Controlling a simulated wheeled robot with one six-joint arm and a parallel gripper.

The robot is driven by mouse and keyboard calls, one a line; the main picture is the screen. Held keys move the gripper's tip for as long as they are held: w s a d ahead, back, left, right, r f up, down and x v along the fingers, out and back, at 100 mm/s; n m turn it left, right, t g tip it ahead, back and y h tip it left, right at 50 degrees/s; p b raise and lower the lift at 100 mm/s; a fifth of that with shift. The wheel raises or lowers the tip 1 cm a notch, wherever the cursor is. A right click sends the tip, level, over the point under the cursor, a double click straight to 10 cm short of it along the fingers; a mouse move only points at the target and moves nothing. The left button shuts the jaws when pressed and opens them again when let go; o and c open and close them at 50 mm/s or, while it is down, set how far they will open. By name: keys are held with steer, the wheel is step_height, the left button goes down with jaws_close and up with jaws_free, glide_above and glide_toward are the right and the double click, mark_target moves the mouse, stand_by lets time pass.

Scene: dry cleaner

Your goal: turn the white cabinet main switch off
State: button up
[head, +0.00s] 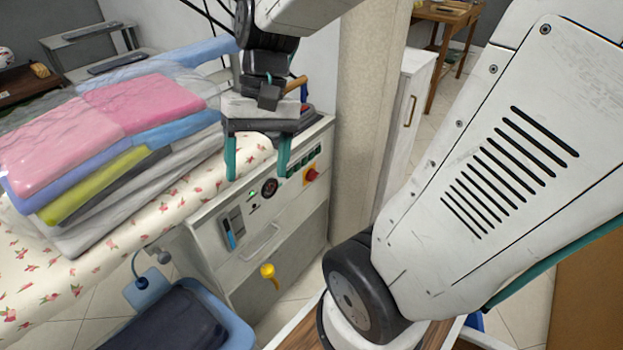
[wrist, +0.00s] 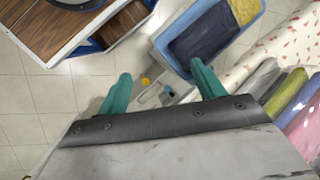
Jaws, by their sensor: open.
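The white cabinet (head: 231,260) stands at the end of the padded table, its front panel facing me. A red knob (head: 311,175), which looks like its main switch, sits on the right of the panel; its exact setting is too small to read. A small green light (head: 252,193) shows near a round gauge (head: 269,187). My gripper (head: 257,160) is open and empty, its teal fingers above and in front of the panel's upper edge. In the wrist view my gripper (wrist: 163,88) has a small part of the cabinet (wrist: 168,97) between its fingers; the red knob is not visible there.
A stack of folded, wrapped linens (head: 110,135) lies on the flowered padded table (head: 110,246). A blue bin (head: 238,325) stands on the floor before the cabinet.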

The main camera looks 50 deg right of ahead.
steer(key=w+d+f+m+y, duration=0.6)
steer(key=w+f, duration=0.1)
steer(key=w, duration=0.1)
steer(key=m+t+h, duration=0.9)
steer(key=m+t, duration=1.1)
steer(key=m, duration=0.5)
glide_toward(316, 177)
steer(key=w, duration=0.8)
steer(key=shift+w+a+r, duration=0.2)
steer(key=c, duration=1)
